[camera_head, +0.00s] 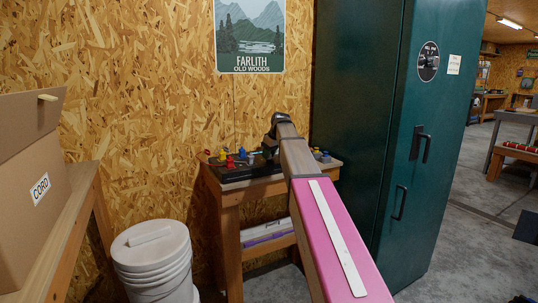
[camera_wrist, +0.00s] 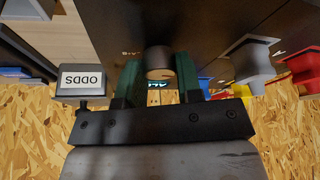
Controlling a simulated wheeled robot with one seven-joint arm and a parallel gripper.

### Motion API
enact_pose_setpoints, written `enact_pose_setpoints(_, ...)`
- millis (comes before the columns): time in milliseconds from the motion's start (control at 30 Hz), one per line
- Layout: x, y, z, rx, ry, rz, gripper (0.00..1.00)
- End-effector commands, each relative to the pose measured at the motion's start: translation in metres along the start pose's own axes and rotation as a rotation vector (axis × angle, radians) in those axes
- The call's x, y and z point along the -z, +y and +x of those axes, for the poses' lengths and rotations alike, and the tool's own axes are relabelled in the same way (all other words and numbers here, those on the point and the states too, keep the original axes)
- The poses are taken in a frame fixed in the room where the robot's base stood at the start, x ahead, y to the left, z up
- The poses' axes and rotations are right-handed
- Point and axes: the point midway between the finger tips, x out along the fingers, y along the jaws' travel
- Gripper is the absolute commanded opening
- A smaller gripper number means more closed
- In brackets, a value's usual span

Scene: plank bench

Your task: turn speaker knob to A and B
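A dark round knob (camera_wrist: 159,62) with a paler end stands out from a dark panel (camera_wrist: 115,18) in the wrist view. Small light lettering shows beside and below the knob, too small to read surely. My gripper (camera_wrist: 160,78) has its two green fingers on either side of the knob, very close to it. I cannot tell whether they press on it. The knob's pointer direction is not clear. In the head view my gripper (camera_head: 270,146) is over the black unit (camera_head: 236,174) on the wooden bench, and my arm hides the unit's right part.
A white lidded bucket (camera_head: 151,256) and a CORD carton (camera_head: 28,190) stand left; a green cabinet (camera_head: 385,120) stands right. Chipboard wall (camera_head: 150,90) is behind.

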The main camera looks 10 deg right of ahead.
Motion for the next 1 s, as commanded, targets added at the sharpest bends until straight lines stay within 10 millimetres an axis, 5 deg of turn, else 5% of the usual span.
enact_pose_setpoints(367, -0.0003, -0.0011, -0.0005, -0.039, 0.0, 0.092, 0.09)
enact_pose_setpoints(1000, 0.0007, -0.0026, -0.0003, -0.257, 0.0, 0.617, 0.09)
